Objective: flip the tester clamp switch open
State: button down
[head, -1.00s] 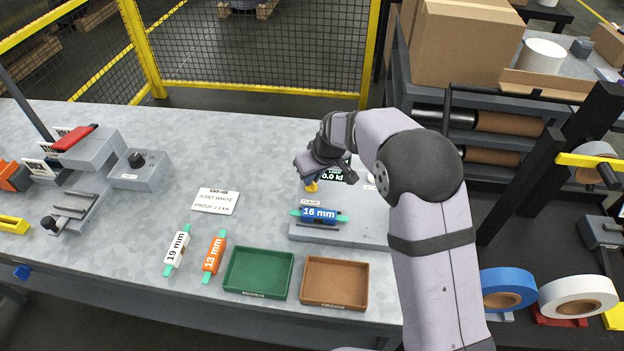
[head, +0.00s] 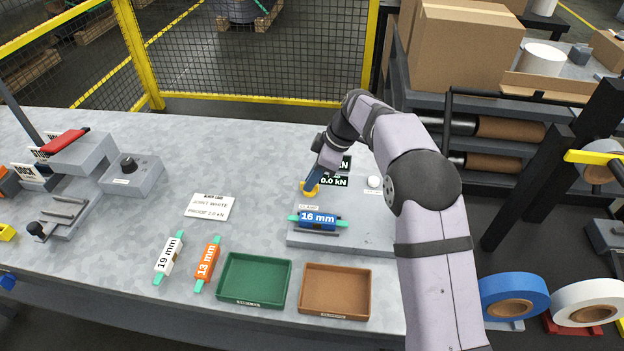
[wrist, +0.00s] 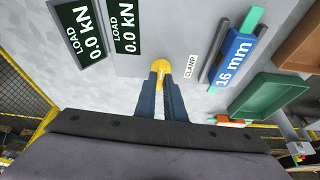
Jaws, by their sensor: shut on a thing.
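The tester (head: 365,238) is a grey plate at the centre right of the bench. The yellow clamp switch (wrist: 160,70) stands beside the CLAMP label (wrist: 190,66). My gripper (wrist: 160,88) is shut on the switch, its two blue fingers close together around it. In the head view my gripper (head: 312,182) comes down on the switch from behind, hiding part of it; the switch's exact tilt is hard to tell. A blue piece marked 16 mm (head: 318,218) with green ends lies in the tester's holder. The load display (head: 333,182) reads 0.0 kN.
A white knob (head: 374,182) is right of the display. A green tray (head: 254,301) and a brown tray (head: 334,312) stand in front. White 19 mm (head: 168,256) and orange 13 mm (head: 207,262) pieces lie left of them, near a white card (head: 208,207).

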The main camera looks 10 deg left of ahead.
jog(key=shift+n, duration=0.5)
jog(key=c, duration=1.8)
grip_release()
jog(key=shift+c, duration=0.2)
jog(key=b+v, duration=0.1)
jog(key=v, duration=0.6)
jog(key=shift+w+r, duration=0.15)
jog(key=shift+r, duration=0.05)
jog(key=shift+d, duration=0.1)
